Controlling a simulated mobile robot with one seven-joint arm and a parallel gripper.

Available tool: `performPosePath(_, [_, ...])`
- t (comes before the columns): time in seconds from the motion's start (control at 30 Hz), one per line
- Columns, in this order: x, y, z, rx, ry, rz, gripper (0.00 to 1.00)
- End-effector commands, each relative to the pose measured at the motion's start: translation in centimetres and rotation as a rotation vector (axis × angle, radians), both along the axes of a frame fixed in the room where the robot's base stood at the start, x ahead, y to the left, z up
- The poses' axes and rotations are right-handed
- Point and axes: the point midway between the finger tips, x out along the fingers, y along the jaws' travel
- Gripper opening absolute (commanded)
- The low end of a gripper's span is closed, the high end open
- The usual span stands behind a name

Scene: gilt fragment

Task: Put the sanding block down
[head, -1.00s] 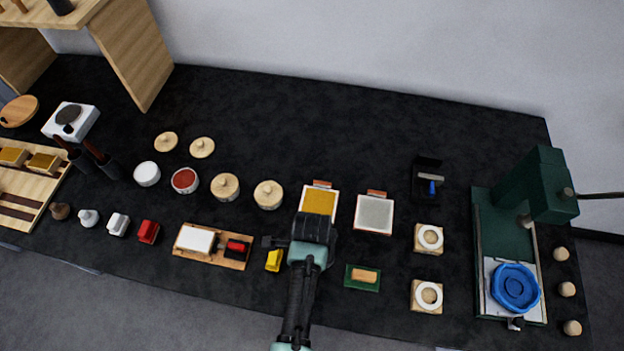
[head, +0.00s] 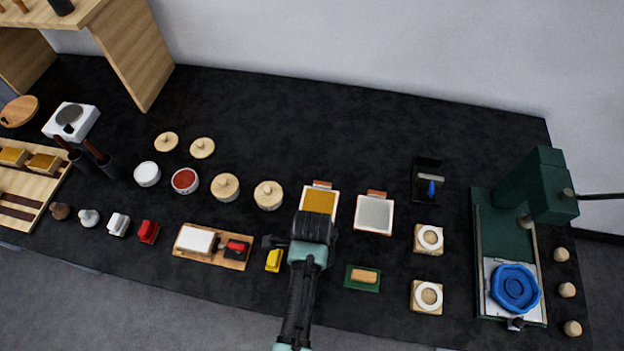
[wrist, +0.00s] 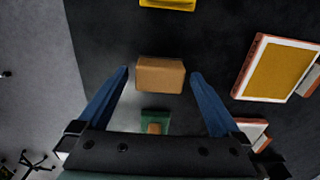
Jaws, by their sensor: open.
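A brown block (wrist: 160,75), which I take to be the sanding block, shows between my fingers in the wrist view. My gripper (wrist: 160,73) is open, with one blue finger on each side of the block and a narrow gap at each. The block appears to be on the black table top, though I cannot see its underside. In the head view my gripper (head: 313,235) is over the front middle of the table and hides the block. A similar tan block (head: 366,276) lies on a green pad (head: 353,286) to the right.
A yellow block (head: 274,260) stands close on the left. A tray with a gold-yellow surface (head: 320,201) lies just beyond my gripper, and a grey-surfaced tray (head: 374,214) beside it. Wooden squares with white rings (head: 428,296) lie farther right.

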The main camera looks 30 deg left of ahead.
Motion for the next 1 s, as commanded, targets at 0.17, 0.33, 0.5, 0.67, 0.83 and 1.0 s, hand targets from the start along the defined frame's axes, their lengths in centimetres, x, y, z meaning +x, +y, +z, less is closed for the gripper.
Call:
performPosePath(0.17, [0.1,0.0,3.1,0.002,-0.006,-0.001,1.00])
performPosePath(0.33, [0.2,0.0,6.7,0.003,-0.006,0.000,1.00])
performPosePath(0.5, [0.1,0.0,9.5,0.001,-0.004,0.000,1.00])
performPosePath(0.67, [0.0,0.0,11.0,0.001,-0.002,0.000,1.00])
performPosePath(0.83, [0.0,0.0,11.3,0.000,-0.001,0.000,1.00])
performPosePath(1.0, [0.6,0.1,11.7,0.007,-0.021,0.009,1.00])
